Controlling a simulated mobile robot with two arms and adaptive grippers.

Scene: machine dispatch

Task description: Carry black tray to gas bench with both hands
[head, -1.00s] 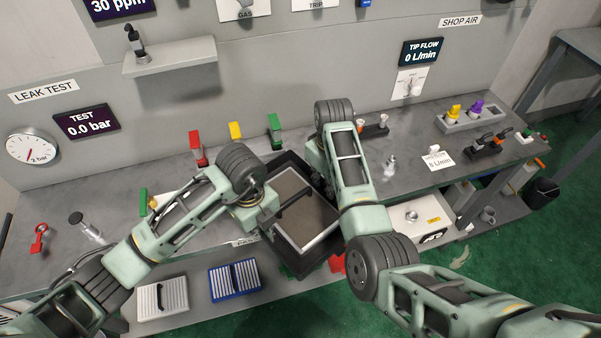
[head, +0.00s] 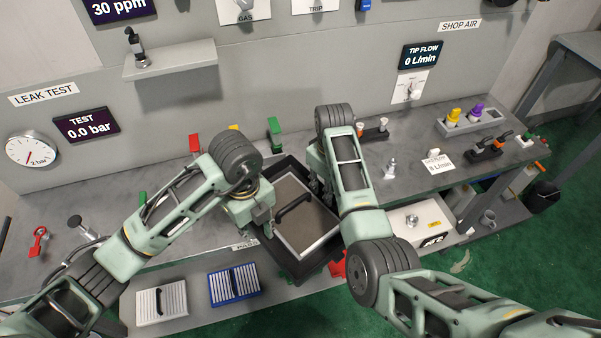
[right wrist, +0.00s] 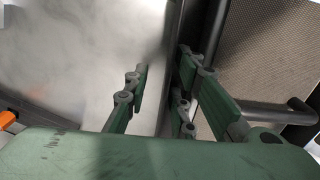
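The black tray (head: 286,166) sits at the front edge of the grey bench in the head view. A silver-framed panel (head: 312,243) with a black handle (head: 294,205) lies in it. My left gripper (head: 266,232) is at the tray's left side, pointing down; its fingertips are too small to read. My right gripper (head: 322,188) is at the tray's right side, partly hidden by its own arm. In the right wrist view, its green fingers (right wrist: 160,100) stand apart near a dark tray edge (right wrist: 184,35), and no firm grip shows.
The grey bench (head: 400,180) carries red, yellow and green upright parts behind the tray. Fittings and a holder with yellow and purple parts (head: 462,118) stand at right. Green floor lies in front.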

